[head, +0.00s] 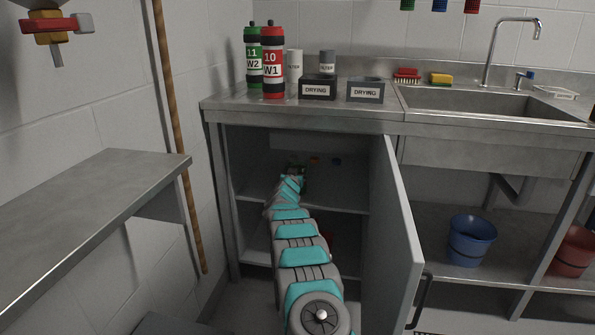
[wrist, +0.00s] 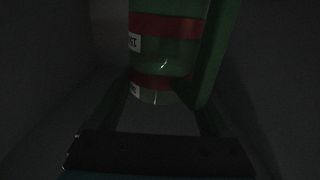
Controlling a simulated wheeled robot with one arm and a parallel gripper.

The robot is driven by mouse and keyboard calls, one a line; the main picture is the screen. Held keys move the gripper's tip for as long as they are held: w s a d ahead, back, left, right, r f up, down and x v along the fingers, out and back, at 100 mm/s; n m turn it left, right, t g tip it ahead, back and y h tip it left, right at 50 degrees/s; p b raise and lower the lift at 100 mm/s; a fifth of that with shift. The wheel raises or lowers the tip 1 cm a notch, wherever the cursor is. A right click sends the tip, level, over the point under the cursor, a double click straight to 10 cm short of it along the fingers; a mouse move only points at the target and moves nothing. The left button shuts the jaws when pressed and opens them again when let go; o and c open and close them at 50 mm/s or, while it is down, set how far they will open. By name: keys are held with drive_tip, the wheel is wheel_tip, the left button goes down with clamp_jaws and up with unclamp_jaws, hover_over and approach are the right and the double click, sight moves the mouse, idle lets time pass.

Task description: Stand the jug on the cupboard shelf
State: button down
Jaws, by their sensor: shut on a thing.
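The jug (wrist: 165,58) fills the upper middle of the dark wrist view. It is green with red bands, pale labels and a green handle on the right. My gripper (wrist: 160,100) is shut on it, with a finger on either side. In the head view my arm reaches into the open cupboard, and my gripper (head: 292,172) is small and dim just above the cupboard shelf (head: 345,202). The jug is mostly hidden there. I cannot tell whether its base touches the shelf.
The cupboard door (head: 397,230) stands open to the right of my arm. Small coloured items (head: 315,161) show at the cupboard's back. Bottles (head: 272,65) and drying boxes (head: 365,90) stand on the counter above. A blue bucket (head: 470,242) is on the right. A metal ledge (head: 90,215) juts out at left.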

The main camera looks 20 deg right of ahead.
drive_tip(key=shift+a+f, duration=0.1)
drive_tip(key=shift+f, duration=0.25)
drive_tip(key=shift+f, duration=0.2)
unclamp_jaws()
